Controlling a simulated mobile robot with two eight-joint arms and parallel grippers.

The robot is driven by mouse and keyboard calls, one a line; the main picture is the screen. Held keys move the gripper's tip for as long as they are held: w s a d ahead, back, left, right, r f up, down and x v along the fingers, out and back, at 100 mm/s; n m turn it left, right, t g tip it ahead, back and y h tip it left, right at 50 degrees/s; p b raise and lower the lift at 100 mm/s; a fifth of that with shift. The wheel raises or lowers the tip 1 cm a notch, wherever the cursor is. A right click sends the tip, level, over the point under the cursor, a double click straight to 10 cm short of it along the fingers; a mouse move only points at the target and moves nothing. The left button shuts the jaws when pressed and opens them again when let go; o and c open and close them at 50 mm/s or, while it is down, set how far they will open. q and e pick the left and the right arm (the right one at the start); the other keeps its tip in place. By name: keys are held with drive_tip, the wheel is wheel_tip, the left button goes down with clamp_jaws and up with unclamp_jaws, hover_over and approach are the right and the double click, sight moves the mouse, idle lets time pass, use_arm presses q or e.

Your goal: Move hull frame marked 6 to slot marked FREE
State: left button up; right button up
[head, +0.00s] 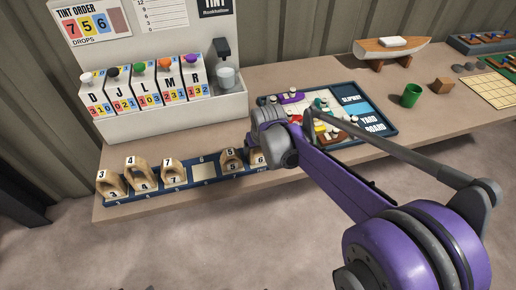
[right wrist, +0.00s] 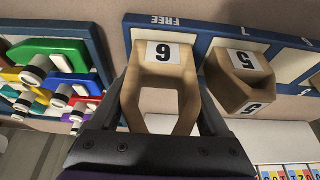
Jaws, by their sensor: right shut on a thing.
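The wooden hull frame marked 6 (right wrist: 164,72) is between the two fingers of my right gripper (right wrist: 166,95), which is shut on it. It stands at the end of the blue rack, right beside the FREE label (right wrist: 165,21); I cannot tell whether its foot touches the slot floor. In the head view frame 6 (head: 258,158) shows only partly, at the rack's right end, behind my right gripper (head: 268,150). The slot marked 6 (head: 204,172) is empty and pale. My left gripper is not in view.
Hull frame 5 (head: 231,160) stands close beside frame 6, tilted-looking in the wrist view. Frames 7 (head: 174,171), 4 (head: 140,173) and 3 (head: 109,183) stand further left. The yard board (head: 375,122) with coloured pieces lies behind my right arm. The tint dispenser (head: 150,105) stands behind the rack.

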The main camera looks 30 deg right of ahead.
drive_tip(key=o, duration=1.3)
drive_tip(key=shift+f, duration=0.1)
drive_tip(key=shift+r, duration=0.3)
drive_tip(key=p+v, duration=0.2)
drive_tip(key=v, duration=0.9)
drive_tip(key=s+a+f+n, duration=0.1)
drive_tip(key=s+a+f, duration=0.2)
drive_tip(key=s, duration=0.3)
drive_tip(key=s+a+f+n, duration=0.1)
drive_tip(key=s+a+f, duration=0.2)
drive_tip(key=s, duration=0.3)
drive_tip(key=s+a+f+y, duration=0.1)
drive_tip(key=s+a+f, duration=0.2)
drive_tip(key=s+f, duration=0.2)
drive_tip(key=shift+s+a+f+n+t, duration=0.1)
drive_tip(key=shift+s+n+t, duration=0.1)
drive_tip(key=shift+s, duration=0.25)
drive_tip(key=shift+s+a+f+n+t, duration=0.1)
drive_tip(key=shift+s+a+n+t, duration=0.1)
drive_tip(key=shift+s, duration=0.3)
drive_tip(key=shift+d, duration=0.1)
